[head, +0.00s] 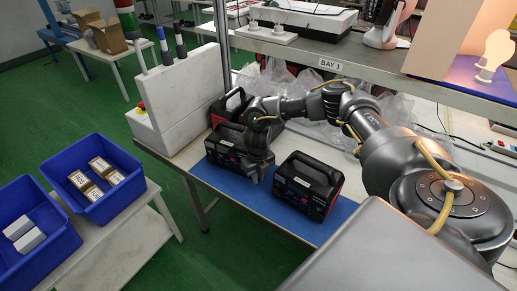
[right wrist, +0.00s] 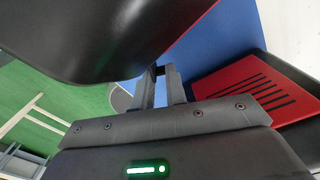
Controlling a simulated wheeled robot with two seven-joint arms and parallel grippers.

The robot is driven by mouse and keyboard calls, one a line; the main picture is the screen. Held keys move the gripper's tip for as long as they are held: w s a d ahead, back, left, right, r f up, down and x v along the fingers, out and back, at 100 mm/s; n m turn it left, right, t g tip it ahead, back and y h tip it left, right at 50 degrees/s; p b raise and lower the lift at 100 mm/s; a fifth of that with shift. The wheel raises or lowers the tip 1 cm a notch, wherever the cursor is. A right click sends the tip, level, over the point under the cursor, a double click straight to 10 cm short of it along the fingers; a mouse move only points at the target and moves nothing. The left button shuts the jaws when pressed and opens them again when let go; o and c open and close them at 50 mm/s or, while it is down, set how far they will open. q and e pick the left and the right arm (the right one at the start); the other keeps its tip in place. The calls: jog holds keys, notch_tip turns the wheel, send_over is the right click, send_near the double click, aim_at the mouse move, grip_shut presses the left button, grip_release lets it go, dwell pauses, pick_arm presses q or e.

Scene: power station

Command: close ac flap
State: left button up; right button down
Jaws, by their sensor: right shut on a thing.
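Three black power stations with red parts stand by the blue mat. One (head: 310,186) is at the right, one (head: 224,148) at the left and one (head: 231,104) behind. My right gripper (head: 257,176) is low between the left and right ones, at the left one's right end. In the right wrist view my fingers (right wrist: 160,80) are almost together on a small dark part at their tips, beside a large black body (right wrist: 110,35). I cannot tell whether that part is the AC flap. No flap is clearly visible. My left gripper is out of view.
A red vented side (right wrist: 245,90) is close to the right of my fingers. The blue mat (head: 255,201) has bare room between the stations. A shelf (head: 360,68) marked BAY 1 runs above the bench. Blue bins (head: 125,155) stand at the left.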

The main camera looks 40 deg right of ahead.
jog(key=shift+a+m, duration=0.1)
jog(key=shift+m, duration=0.2)
jog(key=m+p, duration=0.1)
jog(key=a+m+p, duration=0.1)
jog(key=shift+r+m, duration=0.2)
jog(key=shift+m, duration=0.1)
jog(key=m+p, duration=0.1)
jog(key=a+m+p, duration=0.1)
jog(key=m+p, duration=0.1)
jog(key=shift+w+a+m, duration=0.25)
jog(key=shift+w+m, duration=0.1)
jog(key=shift+m, duration=0.05)
jog(key=m+p, duration=0.1)
jog(key=m, duration=0.1)
jog(key=w+a+m+p, duration=0.1)
jog(key=m, duration=0.1)
jog(key=shift+w+a, duration=0.1)
jog(key=shift+w+a+f+m+p, duration=0.1)
jog(key=shift+w+m+p, duration=0.2)
jog(key=shift+m, duration=0.45)
jog(key=shift+w+a+m+p, duration=0.1)
jog(key=shift+w+m+p, duration=0.1)
jog(key=shift+m+p, duration=0.35)
jog(key=shift+w+a+f+m+p, duration=0.1)
jog(key=shift+w+m+p, duration=0.15)
jog(key=shift+m, duration=0.65)
jog(key=c, duration=1.5)
grip_release()
